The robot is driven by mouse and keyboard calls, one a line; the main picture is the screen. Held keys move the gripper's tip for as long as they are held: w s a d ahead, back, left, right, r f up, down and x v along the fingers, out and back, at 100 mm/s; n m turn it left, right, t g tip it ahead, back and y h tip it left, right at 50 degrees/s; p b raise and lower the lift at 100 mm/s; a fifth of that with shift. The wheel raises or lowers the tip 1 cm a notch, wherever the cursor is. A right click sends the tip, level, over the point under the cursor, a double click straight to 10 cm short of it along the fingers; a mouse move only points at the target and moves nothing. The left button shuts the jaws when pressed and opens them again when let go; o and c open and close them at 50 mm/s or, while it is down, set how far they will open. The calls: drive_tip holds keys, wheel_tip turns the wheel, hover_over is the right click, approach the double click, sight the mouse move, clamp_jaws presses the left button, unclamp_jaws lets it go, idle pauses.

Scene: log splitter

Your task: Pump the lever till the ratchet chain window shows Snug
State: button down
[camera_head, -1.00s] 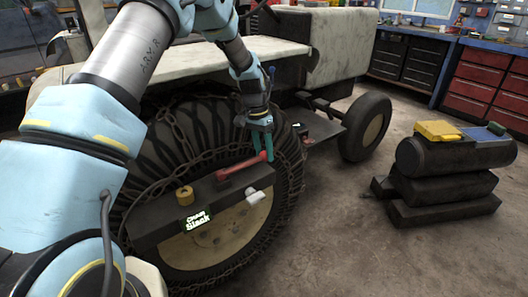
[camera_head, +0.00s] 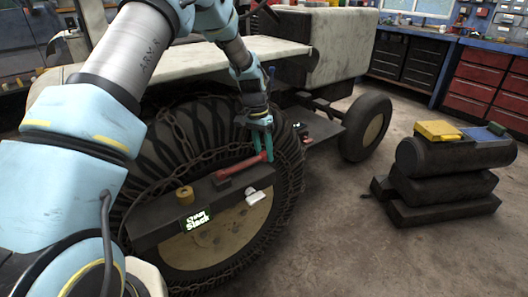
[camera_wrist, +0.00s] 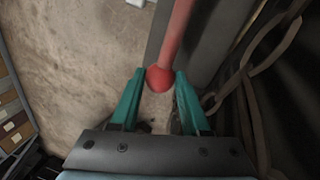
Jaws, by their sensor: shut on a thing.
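The red lever (camera_head: 245,166) is mounted on a dark bar (camera_head: 150,222) across the chained tractor wheel (camera_head: 185,140). The lit window (camera_head: 197,219) on the bar's front reads "Chain Slack". My gripper (camera_head: 262,147) is at the lever's right end, with its teal fingers on either side. In the wrist view the red lever (camera_wrist: 174,40) runs down to a rounded end (camera_wrist: 160,78) between my fingertips (camera_wrist: 160,72). My gripper is shut on that end.
A brass-coloured knob (camera_head: 185,195) and a pale tab (camera_head: 258,196) are on the bar. Loose chain (camera_wrist: 264,60) hangs close beside my right finger. Stacked dark blocks (camera_head: 440,185) stand on the floor at right; the floor between is clear.

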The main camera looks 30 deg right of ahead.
drive_tip(key=shift+r, duration=0.1)
drive_tip(key=shift+a+r+h+b, duration=0.2)
drive_tip(key=shift+r+h+b, duration=0.2)
drive_tip(key=shift+r+h, duration=0.25)
drive_tip(key=shift+t+h, duration=0.3)
drive_tip(key=shift+h, duration=0.55)
drive_tip(key=v, duration=0.3)
drive_tip(key=s+v, duration=0.1)
drive_tip(key=v, duration=0.2)
drive_tip(key=shift+s+a+r, duration=0.1)
drive_tip(key=shift+r, duration=0.05)
drive_tip(key=shift+s+a+r+p, duration=0.15)
drive_tip(key=shift+a+r+p, duration=0.25)
drive_tip(key=shift+a+r, duration=0.55)
drive_tip(key=shift+a, duration=0.2)
drive_tip(key=shift+a+f, duration=0.1)
drive_tip(key=c, duration=0.7)
unclamp_jaws()
drive_tip(key=o, duration=0.3)
drive_tip(key=shift+d, duration=0.2)
